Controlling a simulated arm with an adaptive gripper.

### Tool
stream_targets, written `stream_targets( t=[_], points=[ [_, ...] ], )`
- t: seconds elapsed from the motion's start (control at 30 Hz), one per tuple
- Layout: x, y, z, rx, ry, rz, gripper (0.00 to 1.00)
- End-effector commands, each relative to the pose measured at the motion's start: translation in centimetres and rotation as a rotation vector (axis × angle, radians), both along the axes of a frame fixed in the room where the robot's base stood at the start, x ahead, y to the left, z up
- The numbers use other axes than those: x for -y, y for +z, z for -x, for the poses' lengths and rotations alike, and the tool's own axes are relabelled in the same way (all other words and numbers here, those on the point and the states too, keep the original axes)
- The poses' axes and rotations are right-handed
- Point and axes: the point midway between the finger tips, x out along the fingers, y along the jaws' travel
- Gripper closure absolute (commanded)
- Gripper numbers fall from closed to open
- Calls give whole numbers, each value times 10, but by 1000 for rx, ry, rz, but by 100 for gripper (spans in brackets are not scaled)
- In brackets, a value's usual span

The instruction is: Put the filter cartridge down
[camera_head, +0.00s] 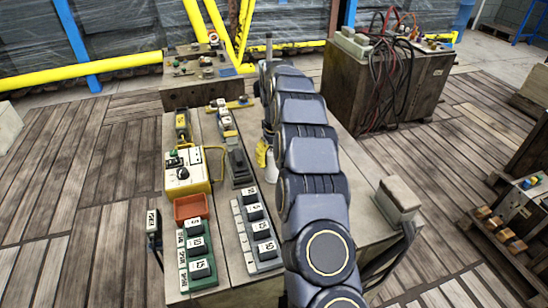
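My arm reaches from the bottom right of the picture up over the workbench (227,258). Its far end is above the back part of the bench, and its links hide most of what lies below. I cannot make out my gripper's fingers behind the arm, nor whether they hold anything. A white object (271,172) with a yellow part (261,153) shows just left of the arm, partly covered by it. I cannot tell whether it is the filter cartridge. No other thing is clearly a filter cartridge.
The bench's left half holds a yellow-and-white control box (184,173), an orange tray (190,207), and green (197,262) and grey (260,240) racks of dark labelled blocks. A grey block (398,197) sits at the right edge. A cabinet with cables (375,85) stands behind right.

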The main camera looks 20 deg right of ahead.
Motion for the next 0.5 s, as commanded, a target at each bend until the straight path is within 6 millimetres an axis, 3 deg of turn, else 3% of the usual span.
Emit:
stream_targets(
  t=[0.03,0.07,0.13,0.5],
  points=[
    [0,-2,0,-1,-1,0,76],
    [0,-2,0,-1,-1,0,38],
    [0,-2,0,0,-1,0,10],
    [0,1,0,1,-1,0,10]
  ],
)
